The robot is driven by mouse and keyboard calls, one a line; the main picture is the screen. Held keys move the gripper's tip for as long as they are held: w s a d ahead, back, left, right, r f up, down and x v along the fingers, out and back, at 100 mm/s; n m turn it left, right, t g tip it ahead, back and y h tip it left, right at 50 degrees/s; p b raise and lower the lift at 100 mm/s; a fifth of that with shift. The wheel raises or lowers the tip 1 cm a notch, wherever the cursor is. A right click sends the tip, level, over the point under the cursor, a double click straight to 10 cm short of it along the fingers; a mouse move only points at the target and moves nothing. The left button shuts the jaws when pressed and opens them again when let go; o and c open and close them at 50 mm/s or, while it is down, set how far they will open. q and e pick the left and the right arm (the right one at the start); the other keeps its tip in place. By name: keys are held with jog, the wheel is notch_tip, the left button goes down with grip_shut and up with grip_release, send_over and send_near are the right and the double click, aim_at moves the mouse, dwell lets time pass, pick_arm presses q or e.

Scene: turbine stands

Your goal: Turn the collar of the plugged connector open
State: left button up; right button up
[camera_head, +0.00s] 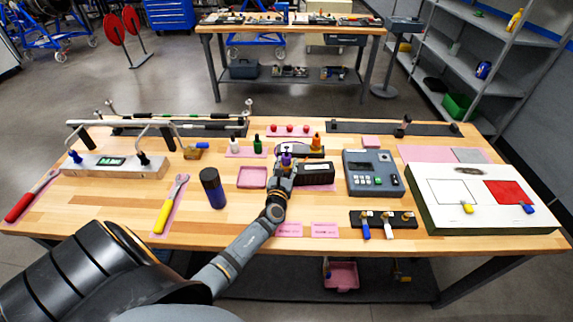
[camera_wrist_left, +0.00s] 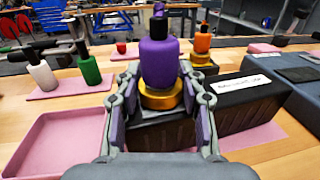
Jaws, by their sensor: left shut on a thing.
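A purple connector (camera_wrist_left: 158,62) with a black top stands upright on a black box (camera_wrist_left: 245,100) in the left wrist view. A gold collar (camera_wrist_left: 161,97) rings its base. My left gripper (camera_wrist_left: 160,100) is shut around the connector low down, with one finger on each side near the collar. In the head view my left gripper (camera_head: 283,170) reaches over the table to the purple connector (camera_head: 286,158). An orange connector (camera_wrist_left: 202,42) stands behind to the right, also with a gold base. My right gripper is not in view.
A green bottle-shaped connector (camera_wrist_left: 89,66) and a white one (camera_wrist_left: 42,74) stand on a pink mat to the left. An empty pink tray (camera_head: 252,177) lies left of the gripper. A grey keypad device (camera_head: 373,174) stands to the right.

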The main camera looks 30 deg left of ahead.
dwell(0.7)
pick_arm(q)
jog(key=o, duration=1.2)
jog(key=v, duration=1.2)
jog(key=shift+d, duration=0.1)
